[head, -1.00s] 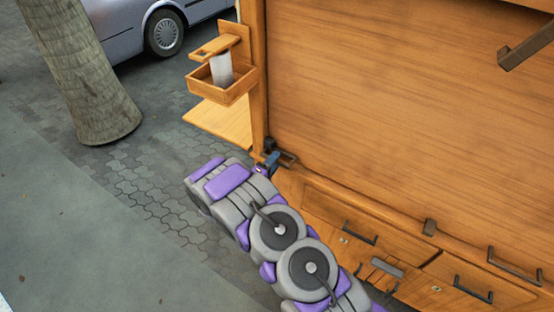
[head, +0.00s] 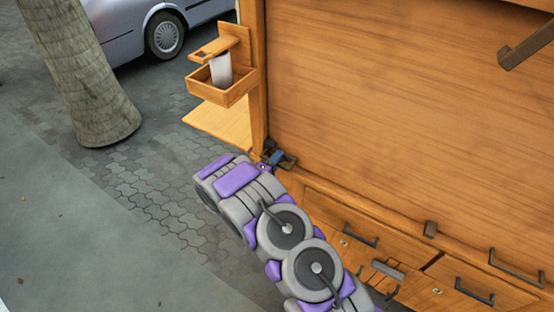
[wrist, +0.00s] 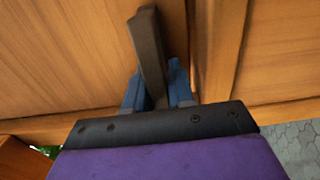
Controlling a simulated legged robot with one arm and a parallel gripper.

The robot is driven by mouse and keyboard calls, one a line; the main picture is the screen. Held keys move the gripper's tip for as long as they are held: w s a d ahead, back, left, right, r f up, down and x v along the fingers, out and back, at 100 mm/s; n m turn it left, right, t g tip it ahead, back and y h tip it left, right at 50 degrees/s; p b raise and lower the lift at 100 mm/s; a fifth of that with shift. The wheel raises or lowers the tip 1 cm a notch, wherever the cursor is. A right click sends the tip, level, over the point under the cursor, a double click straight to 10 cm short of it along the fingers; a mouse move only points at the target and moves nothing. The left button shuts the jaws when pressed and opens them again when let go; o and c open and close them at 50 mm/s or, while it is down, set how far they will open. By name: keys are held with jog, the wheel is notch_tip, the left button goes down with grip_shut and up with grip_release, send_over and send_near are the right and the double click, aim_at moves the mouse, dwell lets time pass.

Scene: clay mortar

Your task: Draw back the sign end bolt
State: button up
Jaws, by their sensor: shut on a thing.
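The dark metal bolt (head: 289,161) is at the lower left corner of the wooden sign panel (head: 400,110), partly hidden by my gripper. In the wrist view the bolt's dark bar (wrist: 148,45) stands up between my blue fingers. My gripper (head: 271,157) is at the bolt in the head view; the wrist view shows my gripper (wrist: 157,88) shut on the bar, one finger on each side. The lower end of the bar is hidden behind the gripper's black edge.
A wooden bracket box (head: 222,85) with a white cup (head: 221,70) hangs left of the panel. Drawers with dark handles (head: 474,290) lie below it. A tree trunk (head: 80,75) and a car (head: 165,30) stand at the left. The pavement (head: 150,190) there is clear.

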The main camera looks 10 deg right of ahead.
aim_at(287, 170)
jog(key=shift+f, duration=0.15)
grip_shut()
jog(key=shift+s, duration=0.1)
jog(key=s+d+p, duration=0.3)
jog(key=shift+s+d, duration=0.1)
jog(key=shift+d, duration=0.05)
jog(key=shift+s+d+f, duration=0.1)
jog(key=shift+s+d, duration=0.1)
jog(key=o, duration=0.7)
grip_release()
jog(key=shift+d, duration=0.1)
